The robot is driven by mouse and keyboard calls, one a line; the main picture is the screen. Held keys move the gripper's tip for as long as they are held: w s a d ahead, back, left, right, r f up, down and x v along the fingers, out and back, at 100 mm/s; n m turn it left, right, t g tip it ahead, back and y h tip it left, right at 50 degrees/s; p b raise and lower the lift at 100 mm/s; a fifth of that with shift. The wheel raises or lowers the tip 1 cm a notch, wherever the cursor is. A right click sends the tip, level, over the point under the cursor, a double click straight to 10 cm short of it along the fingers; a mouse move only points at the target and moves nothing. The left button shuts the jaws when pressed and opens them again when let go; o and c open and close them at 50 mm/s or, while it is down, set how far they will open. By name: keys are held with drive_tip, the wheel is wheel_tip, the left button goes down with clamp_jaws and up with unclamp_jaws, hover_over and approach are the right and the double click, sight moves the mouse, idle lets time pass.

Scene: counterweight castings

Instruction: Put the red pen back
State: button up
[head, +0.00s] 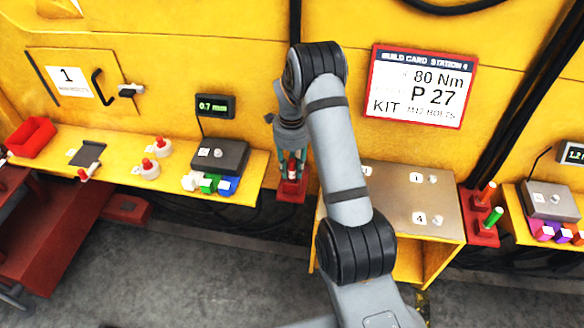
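My gripper (291,172) points down over a small red holder (291,192) in the gap between the left shelf and the tan-topped stand. A slim red and white piece (292,168) shows between its fingers, above or in that holder. It looks like a pen, but it is small and partly hidden by the fingers. I cannot tell whether the fingers press on it.
The left yellow shelf (115,182) bears a red bin (32,137), a grey gauge (220,156) and coloured blocks (209,184). The tan-topped stand (390,188) is right of my gripper, partly behind my arm. A build card (418,86) hangs above it.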

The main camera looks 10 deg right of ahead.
drive_tip(key=shift+o, duration=1)
wheel_tip(320, 180, up, 12)
drive_tip(key=shift+f, duration=0.15)
wheel_tip(320, 180, up, 7)
drive_tip(key=p, duration=0.5)
drive_tip(key=shift+r, duration=0.2)
wheel_tip(320, 180, down, 7)
drive_tip(key=b, duration=0.5)
drive_tip(key=shift+f, duration=1.35)
drive_tip(key=shift+r, duration=0.15)
